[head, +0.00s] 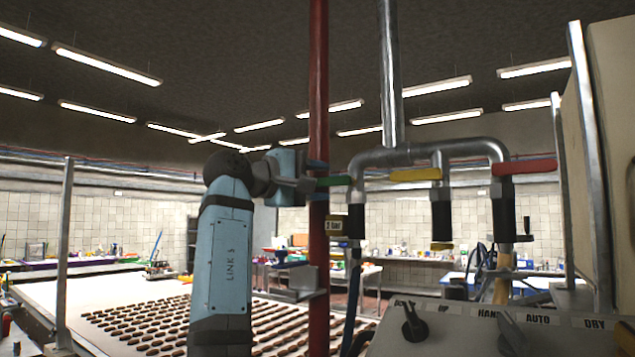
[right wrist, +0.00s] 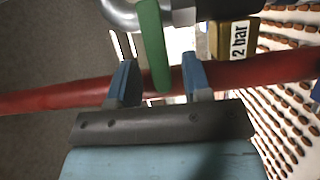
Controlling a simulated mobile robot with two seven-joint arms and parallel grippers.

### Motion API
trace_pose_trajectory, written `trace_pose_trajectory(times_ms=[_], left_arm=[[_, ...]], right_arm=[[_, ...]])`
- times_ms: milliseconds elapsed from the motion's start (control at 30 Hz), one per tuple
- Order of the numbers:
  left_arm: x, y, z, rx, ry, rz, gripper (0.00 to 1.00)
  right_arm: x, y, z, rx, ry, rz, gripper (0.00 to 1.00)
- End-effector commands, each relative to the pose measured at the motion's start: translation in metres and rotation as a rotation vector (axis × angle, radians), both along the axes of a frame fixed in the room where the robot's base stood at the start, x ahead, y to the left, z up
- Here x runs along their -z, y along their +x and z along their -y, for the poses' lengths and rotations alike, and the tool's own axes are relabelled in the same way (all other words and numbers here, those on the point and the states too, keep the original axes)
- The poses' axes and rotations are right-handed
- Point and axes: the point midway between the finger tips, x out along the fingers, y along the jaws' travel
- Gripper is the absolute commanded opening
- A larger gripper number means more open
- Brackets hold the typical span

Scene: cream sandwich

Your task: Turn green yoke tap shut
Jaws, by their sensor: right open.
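The green tap handle (head: 335,181) sticks out level to the left from the left leg of the grey pipe yoke (head: 430,152). My right gripper (head: 318,178) is at the handle's free end, beside the red upright pipe. In the right wrist view, the green handle (right wrist: 153,45) reaches down between the two blue fingers of my right gripper (right wrist: 158,78). The fingers are open, with a gap on both sides of the handle. My left gripper is not in view.
The red pipe (head: 318,90) runs close by my right gripper. A yellow handle (head: 415,175) and a red handle (head: 525,167) are on the other yoke legs. A "2 bar" tag (right wrist: 238,40) hangs near the green tap. A control panel (head: 460,335) stands below right.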

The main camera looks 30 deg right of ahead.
Motion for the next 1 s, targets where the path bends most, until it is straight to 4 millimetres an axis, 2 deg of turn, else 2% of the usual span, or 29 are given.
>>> trace_pose_trajectory(times_ms=[167, 600, 800, 1000], left_arm=[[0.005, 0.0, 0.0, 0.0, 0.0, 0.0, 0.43], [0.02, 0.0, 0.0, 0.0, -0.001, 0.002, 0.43], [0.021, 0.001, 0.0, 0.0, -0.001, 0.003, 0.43], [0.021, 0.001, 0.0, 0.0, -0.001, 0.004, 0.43]], right_arm=[[0.001, 0.001, -0.019, -0.003, -0.001, -0.001, 0.45], [0.0, 0.0, -0.112, 0.0, -0.003, 0.001, 0.45], [-0.001, 0.0, -0.133, -0.001, -0.001, 0.0, 0.45], [-0.001, 0.0, -0.137, 0.0, 0.0, 0.001, 0.45]])
